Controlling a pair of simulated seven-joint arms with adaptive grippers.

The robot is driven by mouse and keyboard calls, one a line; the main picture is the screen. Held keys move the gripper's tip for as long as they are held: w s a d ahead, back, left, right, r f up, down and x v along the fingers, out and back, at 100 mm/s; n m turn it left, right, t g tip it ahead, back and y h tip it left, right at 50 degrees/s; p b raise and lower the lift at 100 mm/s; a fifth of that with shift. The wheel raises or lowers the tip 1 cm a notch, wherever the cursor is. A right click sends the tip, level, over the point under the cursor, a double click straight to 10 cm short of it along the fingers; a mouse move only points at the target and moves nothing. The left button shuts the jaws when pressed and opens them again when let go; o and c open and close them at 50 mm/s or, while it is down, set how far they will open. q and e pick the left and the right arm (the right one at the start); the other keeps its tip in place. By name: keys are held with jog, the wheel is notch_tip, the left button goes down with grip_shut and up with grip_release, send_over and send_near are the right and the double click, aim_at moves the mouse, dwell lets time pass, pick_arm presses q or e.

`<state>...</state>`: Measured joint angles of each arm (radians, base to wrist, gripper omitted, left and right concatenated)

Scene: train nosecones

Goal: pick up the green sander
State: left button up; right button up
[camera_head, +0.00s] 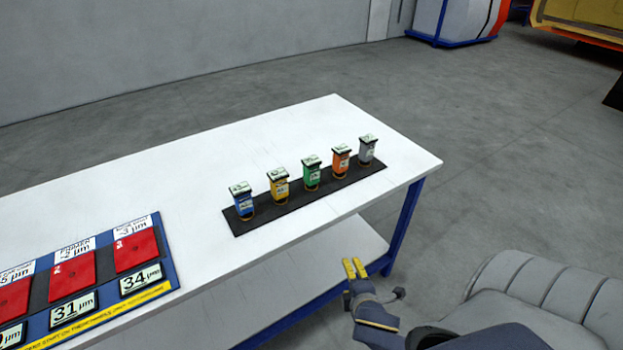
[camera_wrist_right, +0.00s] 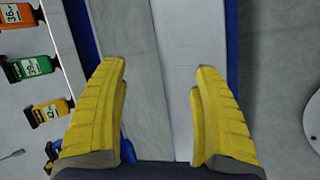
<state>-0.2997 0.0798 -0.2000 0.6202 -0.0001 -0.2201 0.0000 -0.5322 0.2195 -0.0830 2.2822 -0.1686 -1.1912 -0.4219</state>
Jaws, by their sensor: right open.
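The green sander (camera_head: 312,174) stands upright on a black mat (camera_head: 305,199) on the white table, in the middle of a row of sanders. It also shows at the left of the right wrist view (camera_wrist_right: 32,68). My right gripper (camera_head: 354,268) is in front of the table's near edge, apart from the sanders and empty. In the right wrist view its yellow fingers (camera_wrist_right: 158,95) are wide apart with nothing between them. My left gripper is not in view.
Blue (camera_head: 243,203), yellow (camera_head: 278,187), orange (camera_head: 340,161) and grey (camera_head: 366,150) sanders share the mat. A blue board with red pads (camera_head: 134,250) lies at the table's left. The white tabletop (camera_head: 200,170) behind the mat is clear. A blue table leg (camera_head: 405,222) stands near my right gripper.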

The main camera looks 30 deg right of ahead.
jog(key=w+d+r+n+t, duration=0.4)
jog(key=w+r+n, duration=0.2)
jog(key=r+n, duration=0.25)
jog(key=n+t+y, duration=0.4)
jog(key=n+y, duration=0.1)
jog(key=n, duration=1)
send_near(315, 179)
jog(key=shift+w+f, duration=0.15)
jog(key=shift+w, duration=5.9)
jog(key=shift+c, duration=0.2)
grip_shut()
